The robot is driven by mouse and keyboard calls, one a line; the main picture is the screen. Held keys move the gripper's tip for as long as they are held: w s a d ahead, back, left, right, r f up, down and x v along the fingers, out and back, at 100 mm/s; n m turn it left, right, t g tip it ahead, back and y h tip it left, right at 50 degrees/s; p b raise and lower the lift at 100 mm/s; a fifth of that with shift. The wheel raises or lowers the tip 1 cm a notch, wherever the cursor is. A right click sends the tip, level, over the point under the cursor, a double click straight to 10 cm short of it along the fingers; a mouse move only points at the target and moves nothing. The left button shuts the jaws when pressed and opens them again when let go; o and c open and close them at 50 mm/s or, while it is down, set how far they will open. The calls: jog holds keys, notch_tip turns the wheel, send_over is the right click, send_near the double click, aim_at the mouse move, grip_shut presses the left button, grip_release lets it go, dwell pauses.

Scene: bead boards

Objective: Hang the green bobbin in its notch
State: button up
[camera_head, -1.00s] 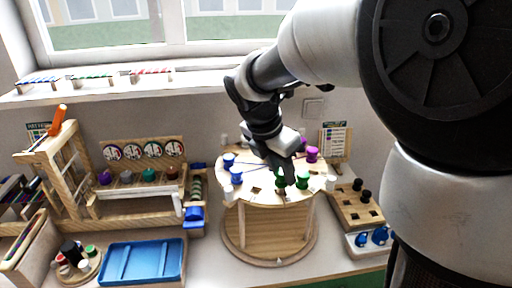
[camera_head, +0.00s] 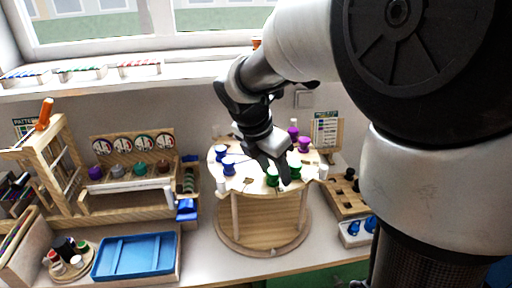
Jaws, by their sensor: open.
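A round wooden stand (camera_head: 243,184) on the table carries bobbins around the rim of its top. Two green bobbins stand at its front: one (camera_head: 272,177) just left of my gripper's fingers and one (camera_head: 296,171) just right of them. Which of the two is the task's bobbin, I cannot tell. My gripper (camera_head: 283,182) points down at the front rim between them, open, with nothing visibly held. Its fingers overlap the green bobbins in the picture, so contact is unclear. Small dark notches show in the top, one (camera_head: 249,181) left of the green bobbins.
Blue bobbins (camera_head: 228,168) stand at the stand's left, purple ones (camera_head: 304,145) at its back right, white ones (camera_head: 322,172) at its edges. A blue tray (camera_head: 136,255) and wooden racks (camera_head: 120,205) lie left. A block with holes (camera_head: 343,203) stands right.

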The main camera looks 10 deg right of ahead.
jog(key=p+v, duration=0.2)
jog(key=v, duration=1)
jog(key=s+d+f+m+t+y, duration=0.1)
jog(key=s+d+m+y, duration=0.1)
jog(key=s+m, duration=0.6)
jog(key=s+d+f+m+t+y, duration=0.1)
jog(key=s+m, duration=0.6)
jog(key=m, duration=0.9)
jog(key=shift+s+d+f+m+t+y, duration=0.4)
jog(key=shift+f+t, duration=0.05)
jog(key=shift+t, duration=0.05)
notch_tip(320, 180, up, 6)
jog(key=p, duration=0.6)
jog(key=shift+r, duration=0.15)
